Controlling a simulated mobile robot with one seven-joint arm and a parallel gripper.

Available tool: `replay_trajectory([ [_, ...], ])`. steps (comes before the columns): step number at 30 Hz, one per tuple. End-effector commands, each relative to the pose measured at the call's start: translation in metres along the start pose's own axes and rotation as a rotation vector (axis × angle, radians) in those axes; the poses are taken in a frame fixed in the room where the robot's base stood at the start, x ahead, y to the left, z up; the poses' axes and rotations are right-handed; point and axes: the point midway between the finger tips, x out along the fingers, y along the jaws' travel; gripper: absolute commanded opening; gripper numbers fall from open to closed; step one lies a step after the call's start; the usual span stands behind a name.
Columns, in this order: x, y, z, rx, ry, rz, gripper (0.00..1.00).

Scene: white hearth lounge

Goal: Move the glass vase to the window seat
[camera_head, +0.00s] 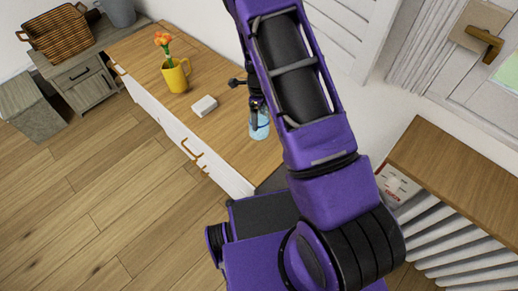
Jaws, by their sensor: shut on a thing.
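My gripper (256,104) is shut on a light-blue glass vase (260,127), just left of my purple arm. The vase shows over the near right part of a long wooden-topped cabinet (163,77). I cannot tell whether the vase touches the top or hangs just above it. My arm hides part of the gripper and the area to the right. I cannot tell which surface here is the window seat.
A yellow mug (177,79) with orange flowers (163,41) and a small white box (204,106) stand on the cabinet. A wicker basket (66,35) sits on a grey cabinet (82,78) at upper left. A wooden-topped radiator cover (455,180) is at right. Left floor is clear.

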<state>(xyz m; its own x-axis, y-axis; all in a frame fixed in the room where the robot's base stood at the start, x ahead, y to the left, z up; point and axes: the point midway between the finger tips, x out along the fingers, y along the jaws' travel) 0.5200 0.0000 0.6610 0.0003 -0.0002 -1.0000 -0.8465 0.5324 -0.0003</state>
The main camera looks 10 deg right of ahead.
Motion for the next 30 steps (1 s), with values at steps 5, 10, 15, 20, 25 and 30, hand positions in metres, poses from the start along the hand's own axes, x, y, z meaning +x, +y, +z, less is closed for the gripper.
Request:
replay_trajectory([
  [5, 0.028, 0.0, 0.0, 0.032, 0.001, 0.001, 0.0],
  [10, 0.056, -0.001, 0.0, 0.031, 0.0, 0.0, 0.0],
  [15, 0.067, -0.001, 0.001, 0.029, 0.0, -0.001, 0.0],
  [20, 0.084, -0.001, 0.0, 0.028, 0.0, 0.0, 0.0],
  [25, 0.103, -0.001, 0.0, 0.029, -0.001, 0.0, 0.0],
  [30, 0.102, -0.001, 0.001, 0.029, -0.001, -0.002, 0.0],
])
